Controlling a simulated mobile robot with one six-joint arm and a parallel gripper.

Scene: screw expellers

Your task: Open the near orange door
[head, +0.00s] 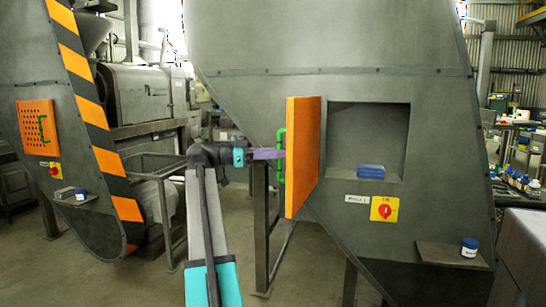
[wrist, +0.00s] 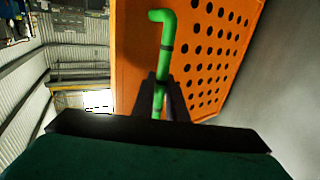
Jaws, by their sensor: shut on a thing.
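The near orange door (head: 303,155) stands swung open to the left of a square opening (head: 367,140) in the grey machine, seen nearly edge-on in the head view. In the wrist view its perforated orange face (wrist: 205,60) fills the upper middle. Its green handle (head: 281,157) is on the left side of the door; it also shows in the wrist view (wrist: 165,45). My gripper (head: 276,154) reaches the handle from the left. In the wrist view my gripper's fingers (wrist: 160,98) are shut around the lower part of the handle, hiding some of it.
A blue box (head: 371,172) sits at the opening's lower edge. Below are a label and a red knob on a yellow plate (head: 384,209). A shelf (head: 450,254) with a blue-lidded jar (head: 469,247) juts out lower right. Another machine with a shut orange door (head: 38,127) stands left.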

